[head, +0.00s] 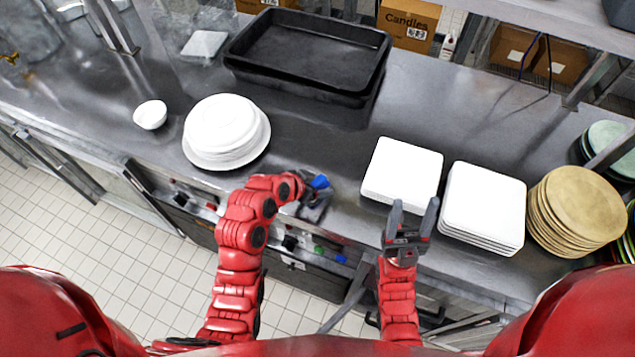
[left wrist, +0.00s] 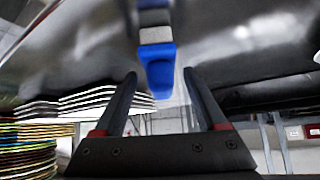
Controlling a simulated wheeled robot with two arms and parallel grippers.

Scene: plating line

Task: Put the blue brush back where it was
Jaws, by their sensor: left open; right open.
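The blue brush (head: 320,181) shows as a small blue end beside my left gripper (head: 314,200), near the counter's front edge; the arm and gripper hide the rest. In the left wrist view the brush (left wrist: 160,75) has a blue end, a pale band and a darker part above. It lies between the open fingers of my left gripper (left wrist: 160,84), with gaps on both sides. Whether it rests on the counter I cannot tell. My right gripper (head: 414,207) is open and empty, in front of the square white plates (head: 403,171).
A round white plate stack (head: 226,131), a small bowl (head: 150,114) and a black tray (head: 308,55) stand left and behind. More square plates (head: 484,204) and tan plates (head: 577,211) stand right. Small coloured pieces (head: 318,249) show below the front edge. The counter's middle is clear.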

